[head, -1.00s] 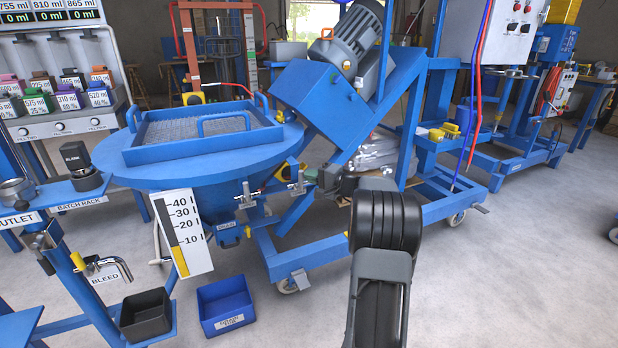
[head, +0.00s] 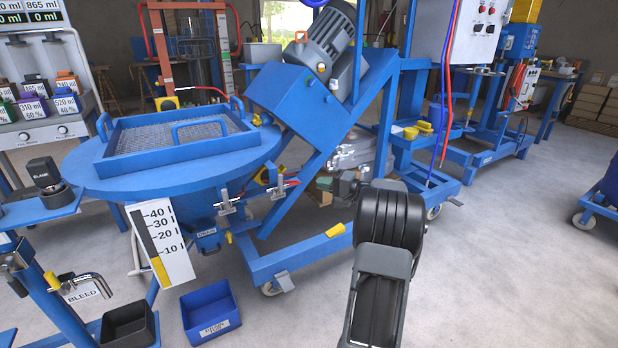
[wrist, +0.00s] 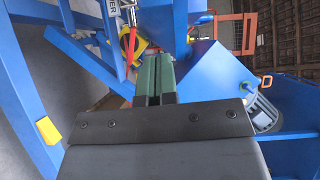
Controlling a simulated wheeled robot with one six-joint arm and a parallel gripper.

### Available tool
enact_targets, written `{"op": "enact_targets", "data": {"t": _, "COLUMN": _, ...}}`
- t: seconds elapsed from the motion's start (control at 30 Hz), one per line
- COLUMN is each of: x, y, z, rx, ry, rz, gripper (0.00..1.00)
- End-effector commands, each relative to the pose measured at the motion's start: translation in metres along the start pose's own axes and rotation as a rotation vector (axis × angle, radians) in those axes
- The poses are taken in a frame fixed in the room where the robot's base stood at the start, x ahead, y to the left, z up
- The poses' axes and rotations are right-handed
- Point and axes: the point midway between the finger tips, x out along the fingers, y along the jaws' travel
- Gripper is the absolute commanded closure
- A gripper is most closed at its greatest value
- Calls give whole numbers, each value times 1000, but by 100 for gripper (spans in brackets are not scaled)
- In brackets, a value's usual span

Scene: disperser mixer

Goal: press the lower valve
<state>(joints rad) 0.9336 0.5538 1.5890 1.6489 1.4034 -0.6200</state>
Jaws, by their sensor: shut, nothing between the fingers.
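My gripper (head: 326,184) reaches forward in front of the blue mixer frame, partly hidden by my dark arm. In the wrist view its green fingers (wrist: 153,78) are shut and empty, pointing towards the blue machine. Two silver fittings with handles, the left one (head: 226,203) and the right one (head: 277,191), sit on the side of the blue vessel (head: 170,175), left of my gripper. A drain outlet (head: 207,236) is below them. A silver bleed tap (head: 88,286) stands at the lower left. No part is marked as the lower valve, so I cannot tell which it is.
A blue bin (head: 210,311) and a black bin (head: 128,326) sit at the lower left. The wheeled blue frame (head: 300,256) carries a yellow piece (head: 335,230), also in the wrist view (wrist: 47,130).

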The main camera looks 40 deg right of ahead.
Motion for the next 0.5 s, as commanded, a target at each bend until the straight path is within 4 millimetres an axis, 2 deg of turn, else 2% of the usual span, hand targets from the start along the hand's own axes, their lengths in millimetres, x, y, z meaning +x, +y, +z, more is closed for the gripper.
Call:
{"op": "enact_targets", "data": {"t": 0.2, "x": -22, "y": 0, "z": 0, "rx": -1, "ry": 1, "rz": 1, "gripper": 100}}
{"op": "enact_targets", "data": {"t": 0.5, "x": -27, "y": 2, "z": 1, "rx": 0, "ry": -2, "rz": 0, "gripper": 100}}
